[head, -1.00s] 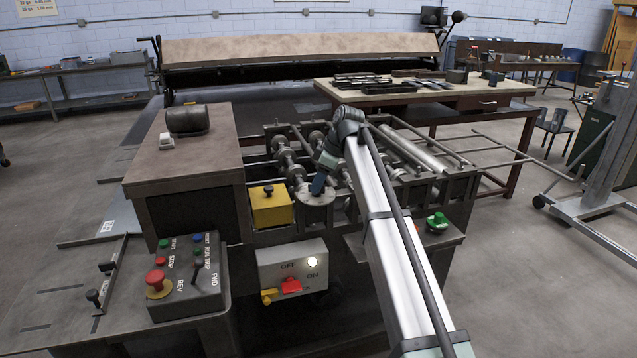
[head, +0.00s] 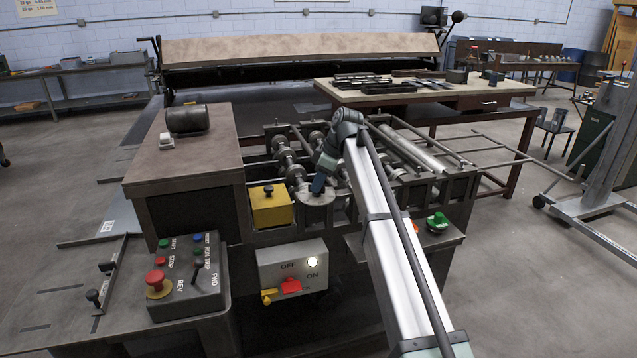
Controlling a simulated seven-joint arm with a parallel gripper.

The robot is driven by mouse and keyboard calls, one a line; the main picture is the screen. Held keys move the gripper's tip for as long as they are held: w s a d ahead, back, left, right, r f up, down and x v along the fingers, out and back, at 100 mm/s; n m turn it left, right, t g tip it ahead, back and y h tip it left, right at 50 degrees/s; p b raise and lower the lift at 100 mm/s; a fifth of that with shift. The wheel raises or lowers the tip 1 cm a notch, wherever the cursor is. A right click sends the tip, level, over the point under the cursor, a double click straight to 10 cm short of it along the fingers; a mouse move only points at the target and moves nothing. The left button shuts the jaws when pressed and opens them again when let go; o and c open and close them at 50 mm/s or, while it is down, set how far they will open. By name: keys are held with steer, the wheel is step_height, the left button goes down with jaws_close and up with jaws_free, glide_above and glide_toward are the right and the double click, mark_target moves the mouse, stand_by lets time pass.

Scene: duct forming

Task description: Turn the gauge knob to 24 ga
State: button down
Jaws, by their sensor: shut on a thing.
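The gauge knob sits at a round grey dial (head: 316,199) on the front of the roll-forming machine, between the yellow box and my arm. My gripper (head: 318,186) reaches down over the dial from behind and is shut on the knob. The knob itself is hidden by the gripper, and the dial markings are too small to read, so I cannot tell which gauge it points to.
A yellow box (head: 271,206) stands just left of the dial. Below are an OFF/ON switch box (head: 293,270) and, at left, a control box (head: 187,278) with buttons. Machine rollers (head: 285,158) lie behind the dial. Green and red buttons (head: 437,221) sit to the right.

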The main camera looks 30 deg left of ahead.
steer(key=shift+m, duration=0.3)
steer(key=m+t, duration=0.1)
steer(key=m, duration=0.1)
steer(key=m+t, duration=0.1)
steer(key=m, duration=0.2)
steer(key=shift+s+m, duration=0.2)
steer(key=shift+m, duration=0.1)
steer(key=m+t, duration=0.1)
steer(key=m, duration=0.1)
steer(key=m+t+h, duration=0.1)
steer(key=m, duration=0.2)
steer(key=shift+s, duration=0.1)
steer(key=shift+m, duration=0.4)
steer(key=c, duration=1.2)
jaws_free()
steer(key=v, duration=1.3)
steer(key=shift+s+a+r, duration=0.1)
steer(key=shift+s+r, duration=0.2)
steer(key=shift+r, duration=0.05)
